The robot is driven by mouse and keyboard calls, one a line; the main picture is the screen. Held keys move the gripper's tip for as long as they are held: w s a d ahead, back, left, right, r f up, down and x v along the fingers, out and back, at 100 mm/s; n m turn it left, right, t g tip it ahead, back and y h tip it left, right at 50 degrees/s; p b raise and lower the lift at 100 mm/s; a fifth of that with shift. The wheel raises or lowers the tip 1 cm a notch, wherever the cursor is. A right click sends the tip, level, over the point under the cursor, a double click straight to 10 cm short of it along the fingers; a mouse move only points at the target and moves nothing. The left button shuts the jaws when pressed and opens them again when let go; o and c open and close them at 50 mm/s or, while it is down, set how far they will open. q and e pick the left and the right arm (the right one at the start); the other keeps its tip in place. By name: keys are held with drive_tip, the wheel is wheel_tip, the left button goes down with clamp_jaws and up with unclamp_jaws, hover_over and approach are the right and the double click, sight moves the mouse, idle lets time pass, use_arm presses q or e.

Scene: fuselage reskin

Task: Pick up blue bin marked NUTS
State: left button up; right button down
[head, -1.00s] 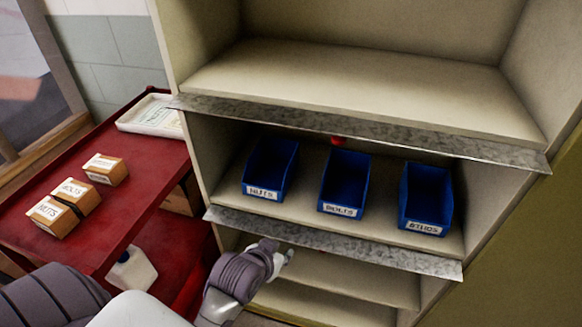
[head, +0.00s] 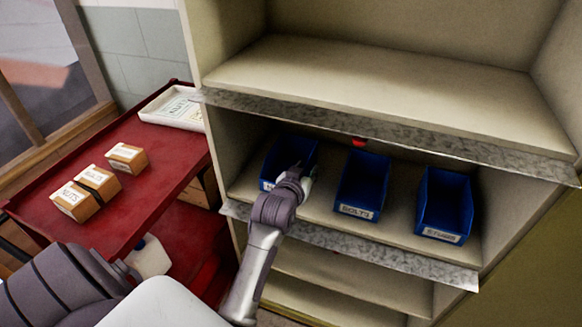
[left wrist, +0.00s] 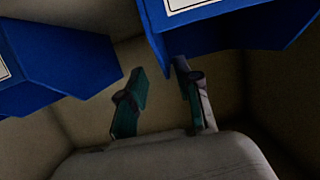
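The blue NUTS bin (head: 284,154) stands at the left on the cabinet's middle shelf. Its label is mostly hidden by my left gripper (head: 307,174), which is in front of the bin's right side. In the left wrist view the gripper's two fingers (left wrist: 161,72) are apart with nothing between them. A blue bin with a white label (left wrist: 230,22) is close beside the right finger; its wording is not readable, and I cannot tell whether they touch. Another blue bin (left wrist: 50,65) is at the left there. My right gripper is not in view.
The blue BOLTS bin (head: 361,186) and another labelled blue bin (head: 444,205) stand to the right on the same shelf. Metal strips (head: 350,247) edge the shelves. A red cart (head: 150,195) at the left holds small labelled boxes (head: 97,184) and a white tray (head: 172,108).

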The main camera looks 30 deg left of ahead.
sight(309, 164)
use_arm(q)
drive_tip(key=x, duration=0.3)
drive_tip(key=a+x, duration=0.1)
drive_tip(key=x, duration=0.1)
drive_tip(key=shift+f, duration=0.35)
clamp_jaws()
